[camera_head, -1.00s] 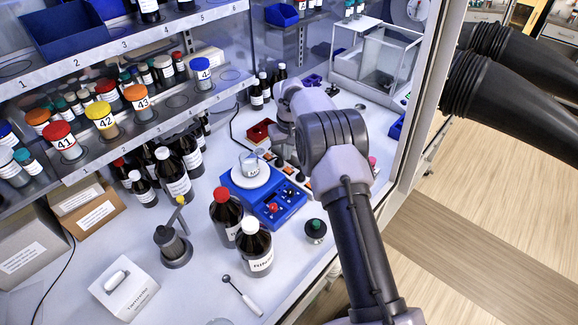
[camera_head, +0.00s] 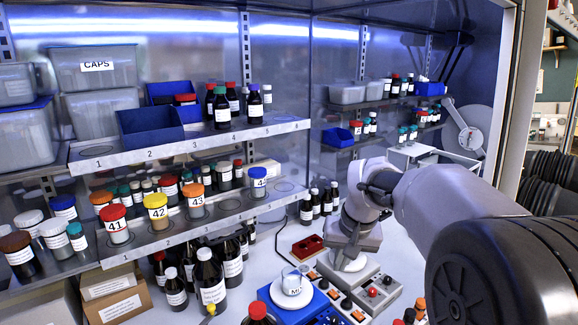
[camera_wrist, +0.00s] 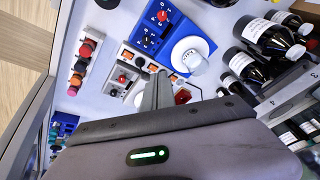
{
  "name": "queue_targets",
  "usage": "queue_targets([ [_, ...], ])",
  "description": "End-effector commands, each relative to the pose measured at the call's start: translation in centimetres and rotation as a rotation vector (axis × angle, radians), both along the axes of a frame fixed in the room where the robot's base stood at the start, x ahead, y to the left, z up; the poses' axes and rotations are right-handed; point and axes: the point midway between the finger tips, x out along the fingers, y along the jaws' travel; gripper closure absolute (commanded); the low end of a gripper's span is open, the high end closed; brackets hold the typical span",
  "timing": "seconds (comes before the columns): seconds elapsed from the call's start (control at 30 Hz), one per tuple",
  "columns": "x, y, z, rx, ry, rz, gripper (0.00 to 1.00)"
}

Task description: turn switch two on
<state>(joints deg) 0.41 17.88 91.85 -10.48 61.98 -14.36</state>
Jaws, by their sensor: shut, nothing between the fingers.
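A row of small switches with black knobs and orange labels (camera_head: 334,294) runs along the bench beside the blue device. The row also shows in the wrist view (camera_wrist: 127,54), partly hidden behind my fingers. I cannot read the numbers, so I cannot tell which is switch two or its state. My gripper (camera_wrist: 160,76) is shut and empty, its fingers pointing down toward the bench beside the row. I cannot tell whether the tips touch anything. In the head view my wrist hides the fingertips.
A blue device with a white round plate (camera_wrist: 190,55) and a cup stands close by. Grey control boxes (camera_head: 378,291) with red and black knobs stand to the right. Dark bottles (camera_head: 210,280) and loaded shelves (camera_head: 190,235) stand left.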

Motion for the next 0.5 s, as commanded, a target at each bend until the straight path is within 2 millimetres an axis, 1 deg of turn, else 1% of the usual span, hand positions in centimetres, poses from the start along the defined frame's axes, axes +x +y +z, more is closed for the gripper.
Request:
queue_targets([
  [0.03, -3.5, 0.3, -0.2, 0.020, -0.028, -0.028, 1.00],
  [0.07, -5.7, 0.4, 0.0, 0.033, -0.041, -0.047, 1.00],
  [0.1, -8.8, 0.7, 0.0, 0.052, -0.059, -0.072, 1.00],
  [0.17, -13.3, 1.0, -0.6, 0.079, -0.085, -0.109, 1.00],
  [0.2, -16.3, 1.2, -1.4, 0.098, -0.102, -0.132, 1.00],
  [0.27, -20.3, 1.5, -3.1, 0.125, -0.124, -0.165, 1.00],
  [0.3, -22.6, 1.6, -4.3, 0.141, -0.137, -0.184, 1.00],
  [0.4, -26.9, 2.0, -7.2, 0.174, -0.161, -0.223, 1.00],
  [0.5, -29.0, 2.1, -8.9, 0.192, -0.173, -0.243, 1.00],
])
